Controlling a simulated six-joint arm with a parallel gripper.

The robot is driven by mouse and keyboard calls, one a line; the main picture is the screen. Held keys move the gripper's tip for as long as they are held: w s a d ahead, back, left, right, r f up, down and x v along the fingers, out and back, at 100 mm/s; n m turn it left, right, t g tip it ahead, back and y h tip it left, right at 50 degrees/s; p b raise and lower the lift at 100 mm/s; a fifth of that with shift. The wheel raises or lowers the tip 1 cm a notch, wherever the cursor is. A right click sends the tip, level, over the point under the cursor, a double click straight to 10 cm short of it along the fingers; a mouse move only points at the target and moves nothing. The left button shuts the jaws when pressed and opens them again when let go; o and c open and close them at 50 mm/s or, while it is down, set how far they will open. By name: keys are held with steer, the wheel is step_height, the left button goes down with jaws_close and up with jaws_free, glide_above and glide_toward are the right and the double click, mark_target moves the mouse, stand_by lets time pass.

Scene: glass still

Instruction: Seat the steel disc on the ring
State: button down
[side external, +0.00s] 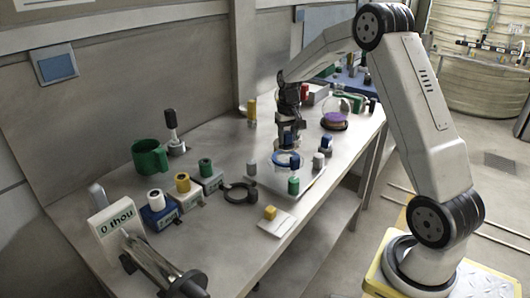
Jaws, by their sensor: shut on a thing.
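My gripper (288,139) points down over the pale plate (312,187) near the middle of the bench. It is shut on a small piece with a blue top, which I take to be the handle of the steel disc. The disc is too small and too hidden by the fingers to make out clearly. A blue ring (279,161) shows just below the gripper, over the plate. I cannot tell whether the held piece touches the ring. A black ring with a handle (240,193) lies on the bench to the left of the plate.
Small posts with green (293,186), grey (318,161) and blue (326,143) tops stand close around the gripper. Colour-topped blocks (187,190), a green mug (149,157) and a yellow bottle (251,112) stand left. A round flask (335,107) stands right. The bench front is partly clear.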

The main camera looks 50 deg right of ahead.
mark_target(287, 144)
steer(key=shift+f, duration=0.15)
steer(key=shift+f, duration=0.7)
steer(key=shift+f, duration=0.35)
steer(key=shift+f, duration=0.35)
steer(key=shift+f, duration=0.65)
stand_by(1.1)
steer(key=shift+c, duration=1.1)
jaws_free()
steer(key=shift+r, duration=3.95)
